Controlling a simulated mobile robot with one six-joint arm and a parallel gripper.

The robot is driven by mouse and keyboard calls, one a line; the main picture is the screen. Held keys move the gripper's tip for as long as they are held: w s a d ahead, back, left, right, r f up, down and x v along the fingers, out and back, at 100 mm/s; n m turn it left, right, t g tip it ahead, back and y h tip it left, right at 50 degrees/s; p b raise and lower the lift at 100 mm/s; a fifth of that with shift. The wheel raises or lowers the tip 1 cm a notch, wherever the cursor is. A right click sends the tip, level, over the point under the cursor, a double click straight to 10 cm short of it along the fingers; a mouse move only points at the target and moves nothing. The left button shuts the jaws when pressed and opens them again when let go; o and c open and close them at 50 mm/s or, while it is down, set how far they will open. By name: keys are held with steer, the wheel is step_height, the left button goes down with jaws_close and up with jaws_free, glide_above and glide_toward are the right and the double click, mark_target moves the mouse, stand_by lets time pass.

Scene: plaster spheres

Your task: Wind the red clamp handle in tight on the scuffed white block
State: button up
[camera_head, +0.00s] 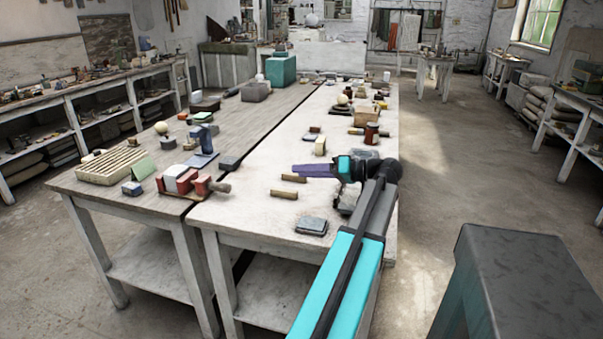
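A small red clamp (201,185) sits near the front of the left table, by the seam between the two tables. A pale, whitish block (177,171) is between its red parts; scuffs are too small to make out. A brownish handle (220,187) sticks out at the clamp's right end. Whether the jaws touch the block cannot be told. My gripper (295,168) has purple fingers pointing left over the right table, well to the right of the clamp and apart from it. The fingers overlap from this side, so their opening is unclear.
A ribbed tan board (112,165) and a blue stand (203,151) are near the clamp. Short wooden pieces (285,193) and a grey block (311,226) lie on the right table below my gripper. The surface between clamp and gripper is mostly clear.

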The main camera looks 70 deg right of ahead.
steer(key=shift+s+d+r, duration=0.1)
steer(key=shift+s, duration=0.2)
stand_by(0.6)
